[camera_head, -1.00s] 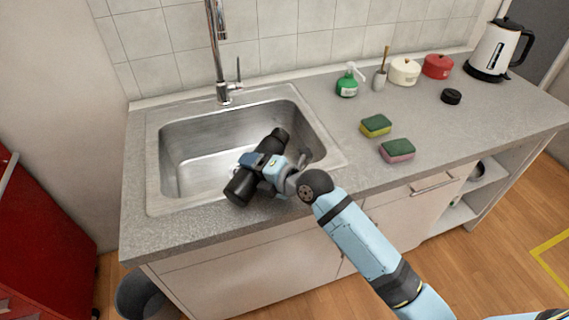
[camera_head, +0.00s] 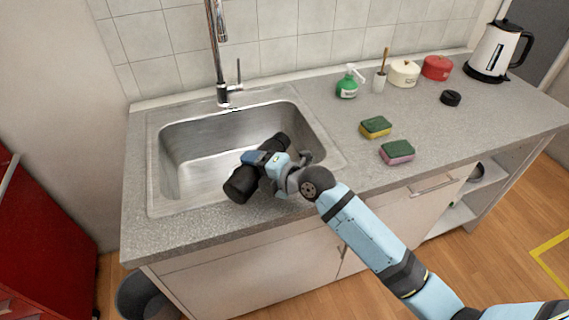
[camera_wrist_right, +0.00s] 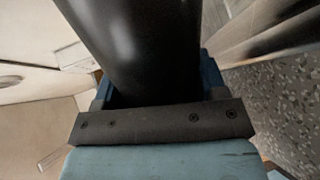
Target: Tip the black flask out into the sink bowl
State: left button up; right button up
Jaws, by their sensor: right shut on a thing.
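The black flask (camera_head: 241,184) is held tilted over the front right part of the sink bowl (camera_head: 190,150), its narrower end towards the back right and its wide end towards the front left. My right gripper (camera_head: 262,159) is shut around the flask's middle. In the right wrist view the flask (camera_wrist_right: 135,45) fills the space between the fingers (camera_wrist_right: 155,95). I see no liquid coming out. Whether the flask's mouth is open cannot be told. My left gripper is not in view.
A tall faucet (camera_head: 218,50) stands behind the bowl. On the counter to the right are two sponges (camera_head: 376,127), a green soap bottle (camera_head: 347,85), a brush in a holder (camera_head: 380,78), two pots (camera_head: 404,72), a black lid (camera_head: 451,97) and a kettle (camera_head: 496,52).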

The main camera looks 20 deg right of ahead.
jog(key=shift+r+m, duration=0.1)
jog(key=shift+m, duration=0.2)
jog(key=shift+s+a, duration=0.5)
jog(key=shift+m, duration=0.3)
jog(key=shift+s+a, duration=0.1)
dwell(0.4)
jog(key=shift+r+m+y+b, duration=0.1)
jog(key=shift+m+y+b, duration=0.2)
jog(key=shift+m+y, duration=0.15)
jog(key=shift+w+g, duration=0.2)
jog(key=shift+g, duration=0.1)
